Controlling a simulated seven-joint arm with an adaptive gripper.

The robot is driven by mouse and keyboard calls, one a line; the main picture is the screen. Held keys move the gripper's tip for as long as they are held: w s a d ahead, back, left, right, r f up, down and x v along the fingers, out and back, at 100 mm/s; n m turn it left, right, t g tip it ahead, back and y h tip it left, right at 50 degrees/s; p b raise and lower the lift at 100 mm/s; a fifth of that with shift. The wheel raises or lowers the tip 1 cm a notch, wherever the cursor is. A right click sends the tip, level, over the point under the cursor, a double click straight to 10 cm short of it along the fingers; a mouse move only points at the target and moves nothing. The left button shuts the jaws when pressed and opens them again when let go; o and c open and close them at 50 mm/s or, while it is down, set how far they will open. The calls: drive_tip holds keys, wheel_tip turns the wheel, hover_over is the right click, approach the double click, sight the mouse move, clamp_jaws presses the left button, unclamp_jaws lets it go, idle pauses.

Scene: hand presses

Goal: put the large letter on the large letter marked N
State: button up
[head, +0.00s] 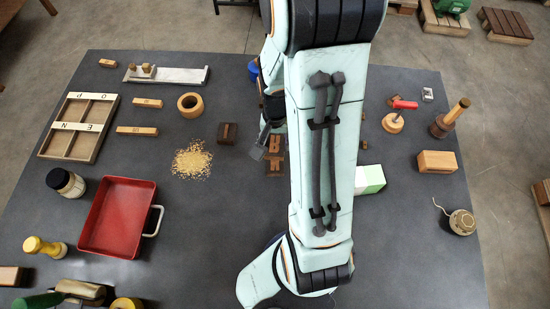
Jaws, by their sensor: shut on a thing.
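Two brown wooden letter blocks show beside my arm near the table's middle: an upper block (276,144) and a lower block (274,167). They have dark marks, too small to read for certain. My gripper (266,143) is at the upper block and appears shut on it. My arm hides part of the gripper and the right side of the blocks. I cannot tell how high the held block is or whether it touches the lower one. A dark brown block (227,133) lies apart, to the left.
A wooden tray (95,153) with compartments marked O, P, N and E lies at left. A red tray (116,218), jar (66,183), wooden ring (190,105) and pile of crumbs (191,161) are nearby. Tools stand at right.

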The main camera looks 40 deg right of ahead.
sight(275, 162)
wheel_tip(275, 162, down, 7)
drive_tip(key=shift+f, duration=0.1)
idle(0.4)
drive_tip(key=o, duration=1.1)
drive_tip(key=r, duration=1.2)
drive_tip(key=shift+a+r, duration=0.4)
drive_tip(key=s+a+r+n, duration=0.9)
drive_tip(key=s+a+n, duration=0.1)
drive_tip(key=a, duration=0.3)
drive_tip(key=shift+s+a+r+y, duration=0.15)
drive_tip(key=shift+s+y, duration=0.1)
drive_tip(key=shift+y, duration=0.15)
